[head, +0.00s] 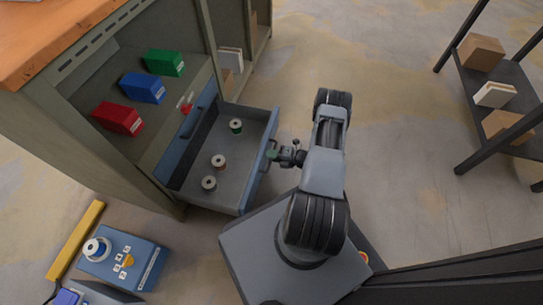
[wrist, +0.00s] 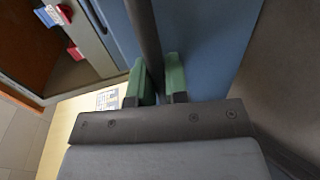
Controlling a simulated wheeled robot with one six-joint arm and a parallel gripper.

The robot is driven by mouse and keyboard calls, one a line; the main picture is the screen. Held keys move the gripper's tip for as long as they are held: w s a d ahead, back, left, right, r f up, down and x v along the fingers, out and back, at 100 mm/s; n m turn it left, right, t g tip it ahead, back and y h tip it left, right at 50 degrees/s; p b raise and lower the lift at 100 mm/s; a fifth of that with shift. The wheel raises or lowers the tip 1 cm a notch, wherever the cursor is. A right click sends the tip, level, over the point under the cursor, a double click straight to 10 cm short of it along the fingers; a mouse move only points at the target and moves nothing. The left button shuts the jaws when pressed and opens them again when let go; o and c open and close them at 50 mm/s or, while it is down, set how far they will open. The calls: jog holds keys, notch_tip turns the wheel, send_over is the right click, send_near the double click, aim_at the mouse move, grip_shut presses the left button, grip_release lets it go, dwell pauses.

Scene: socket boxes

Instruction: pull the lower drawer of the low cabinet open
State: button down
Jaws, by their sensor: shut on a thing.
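The low cabinet (head: 150,165) is grey-green with a wooden top, at the left in the head view. Its lower drawer (head: 247,180) stands pulled out, showing a grey inside with a green spool (head: 236,126), a brownish spool (head: 219,161) and a grey spool (head: 209,183). My gripper (head: 273,155) is at the outer side of the drawer front. In the wrist view, the green-padded fingers of my gripper (wrist: 159,82) are shut on the dark bar handle (wrist: 144,35), before the blue drawer front (wrist: 205,55). Another blue front (head: 178,150) with a handle sits above the open drawer.
Red (head: 118,118), blue (head: 143,88) and green (head: 165,63) boxes stand on the cabinet shelf. A blue box (head: 122,260) lies on the floor at lower left. A dark rack (head: 503,75) with cartons stands at right. Floor between my arm and the rack is clear.

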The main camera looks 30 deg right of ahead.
jog(key=c, duration=1.2)
grip_release()
jog(key=shift+o, duration=0.2)
jog(key=p+v, duration=0.3)
jog(key=v, duration=1.1)
jog(key=shift+p, duration=0.3)
jog(key=shift+f, duration=0.1)
